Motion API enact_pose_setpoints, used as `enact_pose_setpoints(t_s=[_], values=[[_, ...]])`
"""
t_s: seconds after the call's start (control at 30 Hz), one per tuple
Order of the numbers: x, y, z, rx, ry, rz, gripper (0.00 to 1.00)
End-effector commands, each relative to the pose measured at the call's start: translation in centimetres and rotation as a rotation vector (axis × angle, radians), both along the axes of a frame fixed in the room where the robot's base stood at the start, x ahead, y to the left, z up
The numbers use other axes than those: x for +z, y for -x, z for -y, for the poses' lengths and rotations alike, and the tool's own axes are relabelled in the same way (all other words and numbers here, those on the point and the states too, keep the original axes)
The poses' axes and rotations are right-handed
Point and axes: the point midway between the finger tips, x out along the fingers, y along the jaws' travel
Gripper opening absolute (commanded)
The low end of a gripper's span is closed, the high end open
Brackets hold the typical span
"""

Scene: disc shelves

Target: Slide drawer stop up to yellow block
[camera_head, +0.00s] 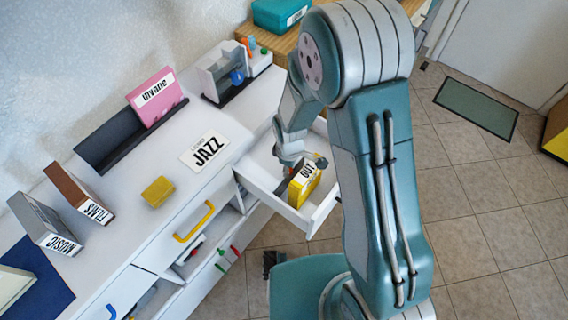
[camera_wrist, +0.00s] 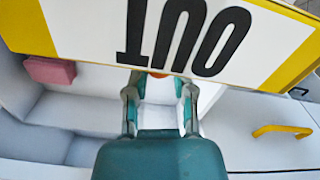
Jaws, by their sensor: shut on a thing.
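A yellow block with a white OUT label (camera_head: 305,182) stands upright in the open white drawer (camera_head: 262,179). In the wrist view its label (camera_wrist: 115,28) fills the top, very close to the camera. My gripper (camera_head: 291,158) is down in the drawer at the block's back-left side. In the wrist view the fingers (camera_wrist: 160,92) are shut on a small part, apparently the drawer stop, with a bit of orange showing between the tips. The stop is mostly hidden by the fingers and block, and I cannot tell its gap to the block.
A smaller yellow block (camera_head: 158,191) and a JAZZ card (camera_head: 205,149) lie on the white counter. MUSIC (camera_head: 48,225) and FILMS (camera_head: 80,191) cases and a pink case (camera_head: 153,96) in a dark rack stand there. A yellow handle (camera_head: 194,222) sticks out beside the drawer.

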Motion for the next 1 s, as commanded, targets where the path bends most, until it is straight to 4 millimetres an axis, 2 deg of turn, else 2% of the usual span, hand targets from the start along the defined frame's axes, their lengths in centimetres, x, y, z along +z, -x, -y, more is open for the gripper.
enact_pose_setpoints(t_s=[0.1, 0.13, 0.2, 0.67, 0.77, 1.0], values=[[-0.1, 0.0, 0.0, 0.000, 0.001, 0.000, 0.00], [-0.1, 0.0, 0.0, 0.000, 0.001, 0.000, 0.37], [-0.1, 0.0, 0.0, 0.000, 0.001, 0.000, 0.67], [0.5, -0.1, -0.1, 0.000, 0.000, 0.002, 0.67], [1.8, -0.1, -0.1, 0.000, 0.000, 0.004, 0.67], [6.3, -0.2, -0.1, 0.000, -0.001, 0.006, 0.67]])
